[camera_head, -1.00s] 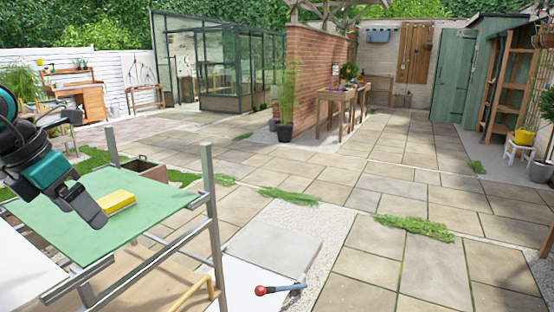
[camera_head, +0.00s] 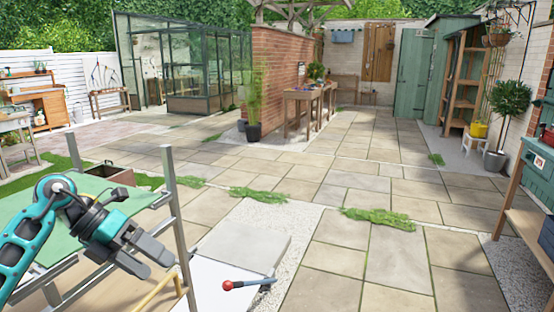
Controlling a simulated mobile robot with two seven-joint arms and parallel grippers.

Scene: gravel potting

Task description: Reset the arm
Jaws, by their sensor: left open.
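My left arm comes in from the left, teal and dark grey. Its left gripper (camera_head: 160,264) is open, pointing down and to the right, with nothing seen between its fingers. It shows in front of the right part of the green-topped table (camera_head: 88,222) and its grey metal frame (camera_head: 178,215). I cannot tell how far above the frame it is. The yellow block on the green top is not visible now. My right gripper is not in view.
A yellow bar (camera_head: 160,292) shows below the gripper. The paved floor (camera_head: 390,265) between is open.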

